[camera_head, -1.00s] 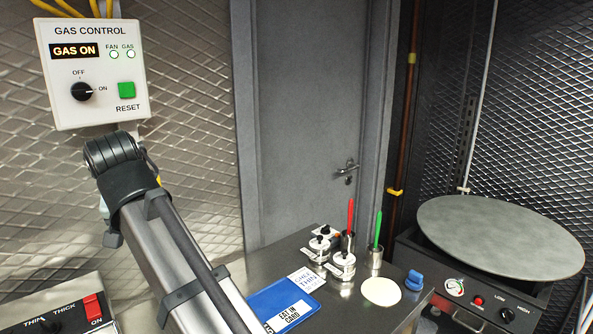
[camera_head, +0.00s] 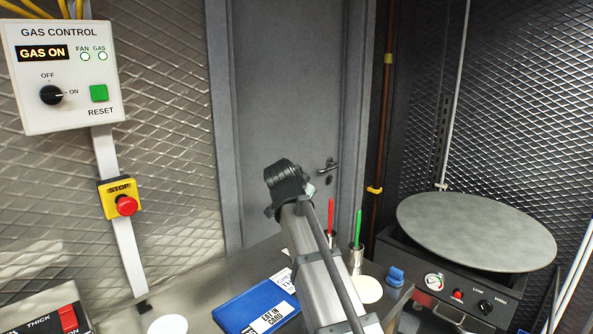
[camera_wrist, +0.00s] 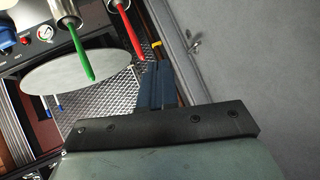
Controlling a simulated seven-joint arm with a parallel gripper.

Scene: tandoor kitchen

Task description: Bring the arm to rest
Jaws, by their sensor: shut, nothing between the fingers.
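My gripper (camera_wrist: 156,84) shows in the wrist view, its two dark fingers together with nothing between them. It is raised in the air, with the grey door (camera_wrist: 250,60) to its right and the green (camera_wrist: 80,50) and red (camera_wrist: 128,35) handled tools to its left in the picture. In the head view my arm reaches up in front of the door (camera_head: 285,90). The fingers cannot be made out there.
A gas control box (camera_head: 68,75) and stop button (camera_head: 125,205) are on the left wall.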

